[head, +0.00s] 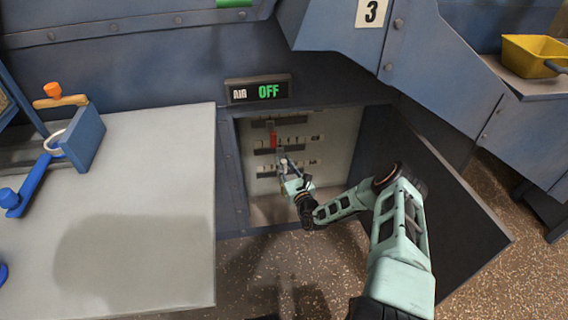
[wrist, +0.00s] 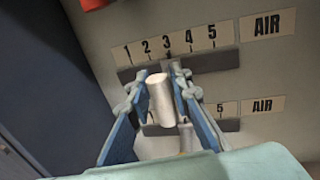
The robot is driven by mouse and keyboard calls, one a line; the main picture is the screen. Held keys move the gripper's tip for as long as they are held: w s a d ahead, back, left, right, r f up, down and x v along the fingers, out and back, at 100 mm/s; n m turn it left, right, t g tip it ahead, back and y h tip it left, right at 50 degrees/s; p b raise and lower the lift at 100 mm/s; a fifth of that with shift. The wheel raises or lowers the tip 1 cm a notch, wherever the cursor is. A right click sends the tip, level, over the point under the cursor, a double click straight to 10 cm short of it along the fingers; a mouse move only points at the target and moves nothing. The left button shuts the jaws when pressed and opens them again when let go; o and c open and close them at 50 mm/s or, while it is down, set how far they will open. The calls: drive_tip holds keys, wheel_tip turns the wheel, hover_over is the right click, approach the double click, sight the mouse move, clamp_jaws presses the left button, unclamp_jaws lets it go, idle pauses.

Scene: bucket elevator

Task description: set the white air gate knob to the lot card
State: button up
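A white cylindrical knob (wrist: 161,98) stands between the two fingers of my gripper (wrist: 158,74) in the wrist view, in front of the upper numbered AIR scale (wrist: 190,64), close to its lower numbers. The fingers flank the knob closely; whether they press on it is unclear. A second pale knob (wrist: 187,135) shows beside the right finger at a lower AIR scale (wrist: 228,124), whose left part is hidden. In the head view my gripper (head: 283,160) reaches into the open cabinet (head: 265,195) and covers part of the scales. I cannot identify a lot card.
A red knob (head: 273,141) is higher in the cabinet. The dark open door (head: 430,190) stands right of my arm. A grey table (head: 150,180) is at left; a yellow scoop (head: 535,55) lies at upper right.

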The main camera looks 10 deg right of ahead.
clamp_jaws()
drive_tip(key=d, duration=0.3)
drive_tip(key=shift+d, duration=0.3)
drive_tip(key=shift+f, duration=0.1)
drive_tip(key=o, duration=0.8)
unclamp_jaws()
drive_tip(key=s, duration=0.4)
drive_tip(key=s+d, duration=0.1)
drive_tip(key=s, duration=0.3)
drive_tip(key=s+d, duration=0.1)
drive_tip(key=s, duration=0.2)
drive_tip(key=shift+s+d, duration=0.15)
drive_tip(key=shift+s, duration=0.25)
